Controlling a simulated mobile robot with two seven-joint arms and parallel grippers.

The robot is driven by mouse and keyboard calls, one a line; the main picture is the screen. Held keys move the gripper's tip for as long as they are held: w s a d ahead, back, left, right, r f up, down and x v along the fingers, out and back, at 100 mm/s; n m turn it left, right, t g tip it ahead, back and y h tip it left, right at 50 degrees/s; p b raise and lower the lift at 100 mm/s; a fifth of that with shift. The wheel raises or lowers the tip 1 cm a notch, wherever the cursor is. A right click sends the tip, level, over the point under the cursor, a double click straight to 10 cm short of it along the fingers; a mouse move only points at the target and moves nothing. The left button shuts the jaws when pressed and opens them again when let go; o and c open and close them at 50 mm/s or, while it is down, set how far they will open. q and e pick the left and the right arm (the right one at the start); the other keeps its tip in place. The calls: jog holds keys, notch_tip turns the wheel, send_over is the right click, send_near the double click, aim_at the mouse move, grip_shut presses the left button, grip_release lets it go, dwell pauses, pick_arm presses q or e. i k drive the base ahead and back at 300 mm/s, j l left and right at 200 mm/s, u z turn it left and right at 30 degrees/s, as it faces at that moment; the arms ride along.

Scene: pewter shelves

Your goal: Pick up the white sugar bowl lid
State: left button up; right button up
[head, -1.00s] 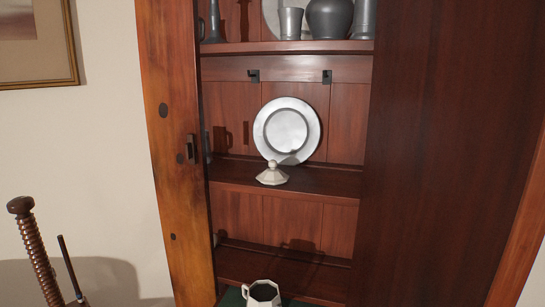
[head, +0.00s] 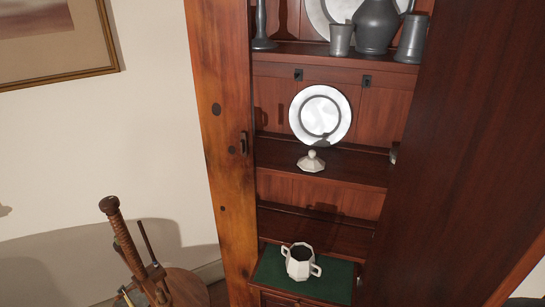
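The white sugar bowl lid (head: 311,162) sits on a middle shelf of the wooden cupboard in the head view. It is faceted, with a knob on top, and stands upright near the shelf's front edge. The white two-handled sugar bowl (head: 300,262) stands without a lid on a green surface (head: 335,277) lower down. Its opening faces up. Neither of my grippers shows in the head view.
A pewter plate (head: 320,114) leans upright behind the lid. Pewter vessels (head: 375,27) stand on the shelf above. A dark wooden panel (head: 460,150) borders the shelves at right, a lighter post (head: 222,150) at left. A wooden screw device (head: 125,235) stands at lower left.

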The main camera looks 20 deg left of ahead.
aim_at(312, 162)
jog(key=k+j+u, duration=0.25)
jog(key=j+u, duration=0.25)
jog(key=j, duration=0.15)
jog(key=k+j+u, duration=0.15)
jog(key=j+u, duration=0.15)
jog(key=k+j+u, duration=0.1)
jog(key=j+u, duration=0.15)
jog(key=j, duration=0.2)
